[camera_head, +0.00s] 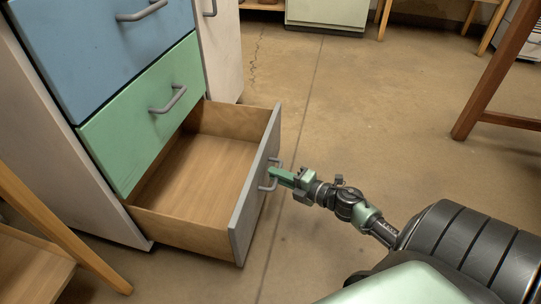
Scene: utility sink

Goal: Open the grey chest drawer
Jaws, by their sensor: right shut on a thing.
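The grey chest drawer (256,190) is the lowest drawer of the chest and stands pulled out, with its bare wooden inside (200,172) showing empty. Its grey handle (268,187) is on the front panel, facing right. My right gripper (276,175) reaches in from the right and is shut on that handle. The fingertips partly cover the handle. The green drawer (142,118) above it and the blue drawer (100,45) above that are both shut. My left gripper is not in view.
A wooden stool or table leg (60,225) stands at the lower left, close to the chest's side. A brown wooden table leg (495,70) is at the upper right. The concrete floor (370,110) between is clear.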

